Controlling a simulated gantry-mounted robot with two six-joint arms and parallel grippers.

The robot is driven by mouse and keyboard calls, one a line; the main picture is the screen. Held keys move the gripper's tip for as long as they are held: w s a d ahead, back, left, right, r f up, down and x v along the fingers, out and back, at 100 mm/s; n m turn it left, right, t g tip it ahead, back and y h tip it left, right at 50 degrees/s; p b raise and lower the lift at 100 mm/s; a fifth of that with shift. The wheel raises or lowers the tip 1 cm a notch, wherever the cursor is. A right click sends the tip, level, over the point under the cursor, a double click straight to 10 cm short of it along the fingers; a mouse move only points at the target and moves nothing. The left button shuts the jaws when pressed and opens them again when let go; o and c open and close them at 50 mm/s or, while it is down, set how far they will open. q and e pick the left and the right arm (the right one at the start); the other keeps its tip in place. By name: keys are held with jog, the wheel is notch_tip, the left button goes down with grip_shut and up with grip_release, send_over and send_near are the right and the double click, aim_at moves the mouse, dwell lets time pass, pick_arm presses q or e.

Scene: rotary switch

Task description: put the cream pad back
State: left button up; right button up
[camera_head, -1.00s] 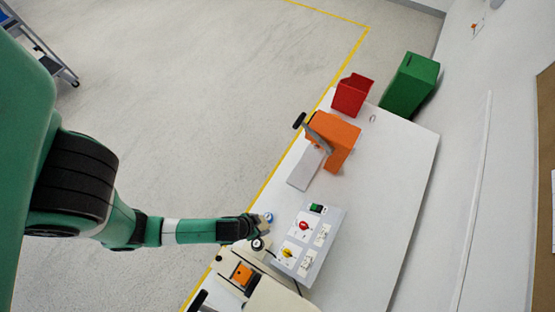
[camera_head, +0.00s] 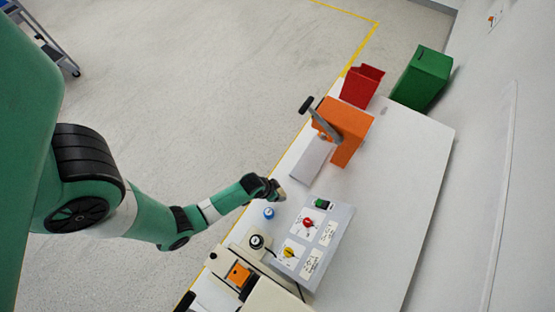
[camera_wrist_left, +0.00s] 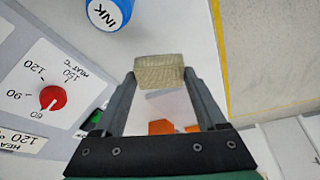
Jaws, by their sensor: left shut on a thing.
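My left gripper (camera_head: 275,189) is over the near edge of the white table. In the left wrist view its two fingers (camera_wrist_left: 158,82) are shut on the cream pad (camera_wrist_left: 158,70), a small block with a wood-like grain. The pad also shows as a small pale tip at the gripper in the head view (camera_head: 281,195). The gripper is above and beside the blue ink bottle (camera_head: 268,212), which also shows in the left wrist view (camera_wrist_left: 108,11). My right gripper is not in view.
A control panel (camera_head: 318,240) with red and yellow knobs stands right of the bottle. A cream machine (camera_head: 232,262) is at the lower front. An orange press (camera_head: 348,120), a red bin (camera_head: 360,88) and a green box (camera_head: 421,78) are farther back. The table's right side (camera_head: 410,170) is clear.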

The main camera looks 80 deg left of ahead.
pick_arm(q)
jog(key=x, duration=0.1)
jog(key=b+x, duration=0.1)
jog(key=x, duration=0.1)
jog(key=shift+s+f, duration=0.2)
jog(key=shift+s, duration=0.15)
jog(key=shift+f+b, duration=0.35)
jog(key=shift+r, duration=0.1)
jog(key=shift+f, duration=0.2)
jog(key=o, duration=1.2)
jog(key=shift+o, duration=0.2)
jog(key=shift+r, duration=0.15)
